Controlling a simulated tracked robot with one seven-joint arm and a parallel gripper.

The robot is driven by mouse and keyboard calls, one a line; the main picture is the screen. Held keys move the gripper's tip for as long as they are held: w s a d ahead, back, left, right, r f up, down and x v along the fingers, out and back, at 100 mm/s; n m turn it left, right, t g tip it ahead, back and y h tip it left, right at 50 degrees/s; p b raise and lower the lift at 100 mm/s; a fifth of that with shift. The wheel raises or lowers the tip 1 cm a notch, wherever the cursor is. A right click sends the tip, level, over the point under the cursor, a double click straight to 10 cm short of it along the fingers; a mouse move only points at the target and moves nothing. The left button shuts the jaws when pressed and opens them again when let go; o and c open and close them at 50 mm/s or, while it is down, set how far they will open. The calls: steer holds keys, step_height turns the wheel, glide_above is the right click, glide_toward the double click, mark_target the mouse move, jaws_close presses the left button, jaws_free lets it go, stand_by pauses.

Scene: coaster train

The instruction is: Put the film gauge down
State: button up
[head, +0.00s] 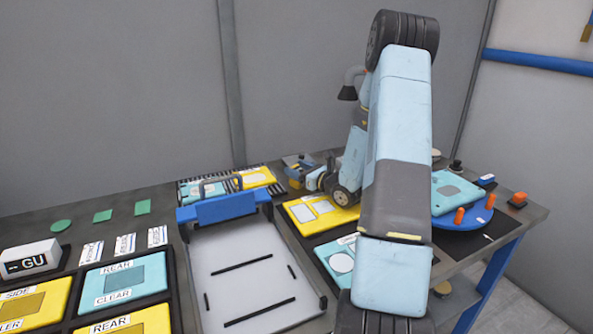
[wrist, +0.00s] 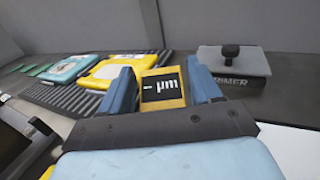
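The film gauge (wrist: 163,88) is a yellow block with a black display reading "-- µm" in the wrist view. It sits between the two blue fingers of my gripper (wrist: 163,90), which appear closed against its sides. Its lower part is hidden behind the gripper body. In the head view my gripper (head: 316,181) is low over the back of the bench, pointing left, and the gauge is too small there to make out clearly. I cannot tell whether the gauge touches the bench.
A striped rack (wrist: 90,103) with a teal panel (wrist: 65,69) and a yellow panel (wrist: 117,69) lies left of the gauge. A grey block marked PRIMER (wrist: 235,62) stands at right. A tray (head: 245,262) with a blue handle and a blue turntable (head: 462,218) flank my arm.

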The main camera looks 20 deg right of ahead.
steer(key=shift+o, duration=1.2)
steer(key=shift+r, duration=0.65)
steer(key=v, duration=1.1)
steer(key=shift+s+d, duration=0.1)
steer(key=shift+s, duration=0.2)
steer(key=s+a+r+n+g+y, duration=0.1)
steer(key=s+a+r+n+g, duration=0.3)
steer(key=a+n, duration=0.25)
steer(key=s+a+r+n+g+y, duration=0.2)
steer(key=s+a+r+n+g, duration=0.25)
steer(key=a, duration=0.35)
steer(key=s+a+r+n+g+y, duration=0.1)
steer(key=s+a+r+n+g, duration=0.2)
steer(key=a+n+g, duration=0.35)
steer(key=s+r+n+t+h, duration=0.4)
steer(key=s+r+n+h, duration=0.6)
steer(key=s+n, duration=0.4)
steer(key=shift+s+d+h, duration=0.35)
steer(key=shift+s+h, duration=0.05)
steer(key=shift+s, duration=0.15)
